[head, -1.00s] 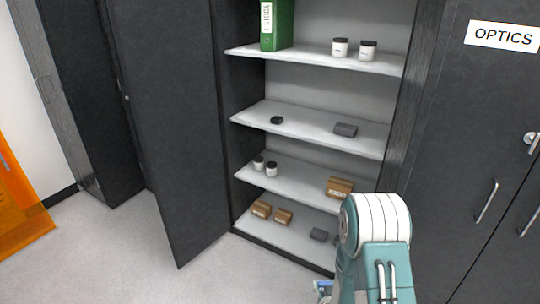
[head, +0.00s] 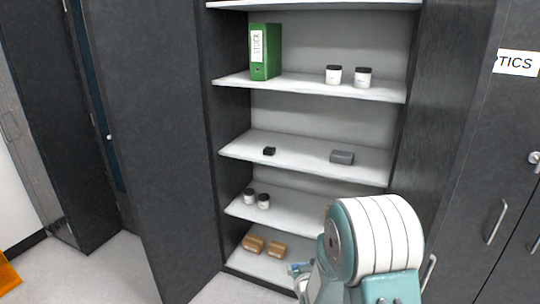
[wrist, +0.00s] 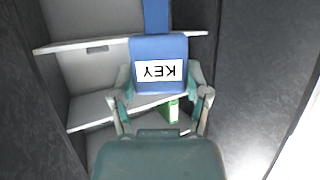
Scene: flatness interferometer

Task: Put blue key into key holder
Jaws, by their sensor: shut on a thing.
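The blue key (wrist: 160,48) has a white label reading KEY, upside down in the wrist view. My gripper (wrist: 160,84) is shut on its wide labelled part, and the narrower blue part reaches to the top edge. In the head view, a bit of my gripper (head: 299,269) shows low beside my arm, which hides most of it. I cannot pick out a key holder for sure in either view.
An open dark cabinet holds shelves with a green binder (head: 265,51), white jars (head: 334,75), a small black box (head: 269,151), a grey box (head: 342,157) and brown boxes (head: 253,244). Its open door (head: 150,150) stands at left. A closed OPTICS cabinet (head: 500,150) is at right.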

